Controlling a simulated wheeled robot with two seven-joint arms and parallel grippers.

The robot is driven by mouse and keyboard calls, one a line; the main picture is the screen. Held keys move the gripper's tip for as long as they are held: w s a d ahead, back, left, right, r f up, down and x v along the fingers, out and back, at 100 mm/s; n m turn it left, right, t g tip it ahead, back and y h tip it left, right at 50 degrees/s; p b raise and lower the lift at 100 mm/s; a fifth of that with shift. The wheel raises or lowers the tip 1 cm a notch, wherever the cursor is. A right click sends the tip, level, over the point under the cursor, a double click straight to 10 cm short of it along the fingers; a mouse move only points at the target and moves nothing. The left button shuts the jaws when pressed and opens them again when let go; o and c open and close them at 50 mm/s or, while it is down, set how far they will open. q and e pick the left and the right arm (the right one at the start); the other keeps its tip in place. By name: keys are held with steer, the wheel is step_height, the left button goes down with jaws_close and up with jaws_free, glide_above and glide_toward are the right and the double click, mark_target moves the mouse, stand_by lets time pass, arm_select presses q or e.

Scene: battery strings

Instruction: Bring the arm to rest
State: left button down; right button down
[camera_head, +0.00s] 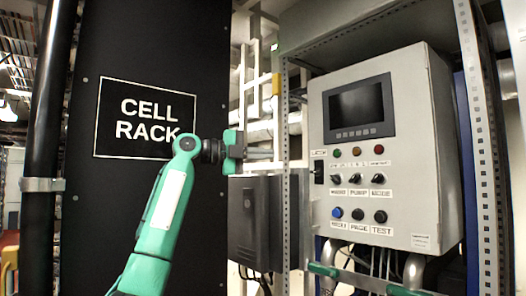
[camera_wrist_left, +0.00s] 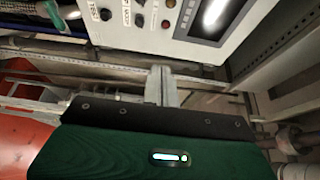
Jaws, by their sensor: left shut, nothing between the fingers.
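My left arm (camera_head: 160,215), green with a pale panel, rises from the bottom of the head view and bends at a dark wrist joint. My left gripper (camera_head: 262,167) points right, in front of the gap between the black panel and the control box. In the left wrist view the gripper's grey fingers (camera_wrist_left: 161,85) are together beyond its dark green body, with nothing between them. I cannot tell how far they are from the structure behind. My right gripper is not in view.
A grey control box (camera_head: 408,115) with a screen, knobs and buttons stands at the right. A black CELL RACK panel (camera_head: 110,230) stands behind my left arm. A dark box (camera_head: 254,215) hangs below the gripper. A perforated metal post (camera_head: 287,120) stands between it and the control box.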

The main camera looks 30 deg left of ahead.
arm_select(q)
steer(key=shift+r, duration=0.5)
